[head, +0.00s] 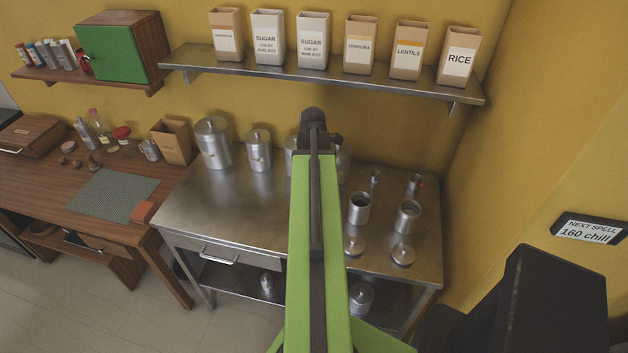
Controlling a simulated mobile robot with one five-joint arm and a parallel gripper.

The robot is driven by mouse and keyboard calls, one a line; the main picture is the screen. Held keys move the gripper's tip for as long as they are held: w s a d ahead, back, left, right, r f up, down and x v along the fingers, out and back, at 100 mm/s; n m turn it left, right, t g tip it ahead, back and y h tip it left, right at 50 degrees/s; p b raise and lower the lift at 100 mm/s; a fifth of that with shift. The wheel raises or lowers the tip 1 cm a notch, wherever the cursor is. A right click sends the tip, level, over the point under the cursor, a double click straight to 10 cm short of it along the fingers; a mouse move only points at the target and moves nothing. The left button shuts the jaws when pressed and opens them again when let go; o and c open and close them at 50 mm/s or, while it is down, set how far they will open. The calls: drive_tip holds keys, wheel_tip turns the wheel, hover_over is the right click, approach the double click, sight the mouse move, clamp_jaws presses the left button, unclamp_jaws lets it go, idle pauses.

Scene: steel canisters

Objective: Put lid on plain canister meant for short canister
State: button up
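Two open steel canisters stand upright on the right of the steel table: a left one (359,209) and a right one (408,217). A round lid with a knob, the left lid (354,247), lies in front of the left canister. The right lid (403,256) lies in front of the right canister. I cannot tell which canister is the plain one or which lid is meant for the short canister. My green arm rises up the middle of the view, left of the open canisters and lids. Its dark upper end shows no fingers, and my gripper is not visible.
Lidded canisters (213,143) stand at the table's back, some partly hidden by my arm. Two small vessels (375,178) (415,183) stand behind the open canisters. A wall shelf (330,78) with boxes hangs above. The steel table's (225,205) left front is clear.

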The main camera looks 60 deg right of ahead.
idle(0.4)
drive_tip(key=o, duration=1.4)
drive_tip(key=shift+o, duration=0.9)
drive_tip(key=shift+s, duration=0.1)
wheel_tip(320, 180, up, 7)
drive_tip(key=p, duration=0.7)
